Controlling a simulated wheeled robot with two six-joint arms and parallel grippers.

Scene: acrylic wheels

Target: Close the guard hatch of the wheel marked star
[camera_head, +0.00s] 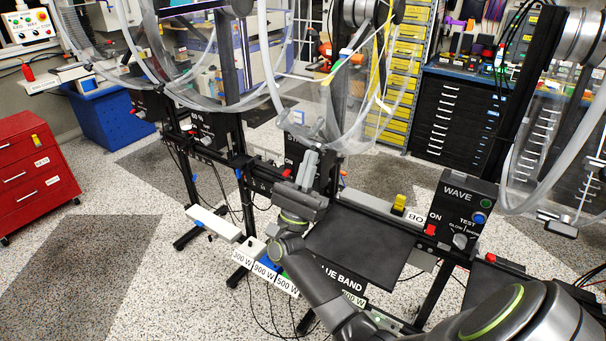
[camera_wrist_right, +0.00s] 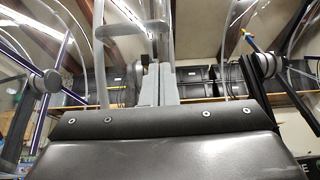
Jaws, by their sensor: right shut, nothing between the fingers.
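Several clear acrylic wheels in clear guards stand on a black frame. The middle wheel's clear guard (camera_head: 345,100) is just above and behind my right gripper (camera_head: 311,156). The gripper points up, shut and empty; its grey fingers also show in the right wrist view (camera_wrist_right: 158,85), with a clear bar-shaped piece (camera_wrist_right: 130,29) in front of their tips. I cannot tell whether they touch it. A control box (camera_head: 294,148) stands behind the gripper, its marking hidden. I can read no star mark. The box at the right (camera_head: 462,213) reads WAVE. My left gripper is not in view.
A black panel (camera_head: 355,243) lies beside my right forearm. White, blue and green wattage blocks (camera_head: 266,264) sit to its left. Another clear guard (camera_head: 560,165) stands at the right. A red drawer cabinet (camera_head: 35,170) is at the far left, with open floor before it.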

